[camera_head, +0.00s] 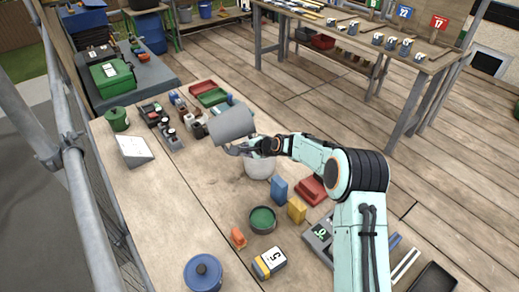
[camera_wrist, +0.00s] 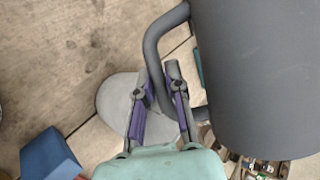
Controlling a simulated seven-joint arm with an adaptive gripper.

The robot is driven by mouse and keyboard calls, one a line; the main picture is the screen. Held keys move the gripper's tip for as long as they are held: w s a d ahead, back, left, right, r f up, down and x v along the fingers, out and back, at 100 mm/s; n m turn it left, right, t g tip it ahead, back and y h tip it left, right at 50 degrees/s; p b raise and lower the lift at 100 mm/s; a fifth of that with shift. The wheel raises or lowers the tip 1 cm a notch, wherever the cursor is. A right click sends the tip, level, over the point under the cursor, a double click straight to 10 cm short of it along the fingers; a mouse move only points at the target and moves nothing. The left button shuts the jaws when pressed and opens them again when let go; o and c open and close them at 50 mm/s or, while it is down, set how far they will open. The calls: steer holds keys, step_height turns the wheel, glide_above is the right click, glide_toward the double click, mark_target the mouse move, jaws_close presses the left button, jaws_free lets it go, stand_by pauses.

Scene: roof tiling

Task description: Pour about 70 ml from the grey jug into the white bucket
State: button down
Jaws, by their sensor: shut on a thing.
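The grey jug (camera_head: 231,122) is held up in the air above the workbench and looks tilted in the head view. My gripper (camera_head: 252,149) is shut on its handle. In the wrist view the handle (camera_wrist: 153,48) runs between the fingers (camera_wrist: 161,92), and the jug's body (camera_wrist: 258,80) fills the right side. The white bucket (camera_head: 259,168) stands on the bench below my gripper, its upper part partly covered by my arm. In the wrist view the bucket (camera_wrist: 112,100) shows pale behind the fingers. The jug's contents are hidden, and I see no stream.
A blue block (camera_head: 279,190), a yellow block (camera_head: 297,210) and a green round bowl (camera_head: 262,219) stand near the bucket. A blue lidded pot (camera_head: 203,272) is at the front. Small parts and trays (camera_head: 208,94) lie behind the jug. The bench's left middle is clear.

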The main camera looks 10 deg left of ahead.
steer(key=shift+s+a, duration=0.15)
steer(key=shift+a, duration=0.1)
steer(key=shift+s+a+n+t+h, duration=0.3)
steer(key=shift+n+h, duration=0.3)
steer(key=shift+h, duration=0.3)
steer(key=shift+w+d+r+n+t+h, duration=0.15)
steer(key=shift+w+d+n+t+h, duration=0.25)
steer(key=shift+h, duration=0.2)
steer(key=shift+d+f+h, duration=0.2)
steer(key=shift+d+h, duration=0.1)
steer(key=shift+h, duration=0.1)
steer(key=shift+w+d+r+n+t+h, duration=0.2)
steer(key=shift+d+r+n+t+h, duration=0.1)
steer(key=shift+t, duration=0.1)
steer(key=shift+a, duration=0.1)
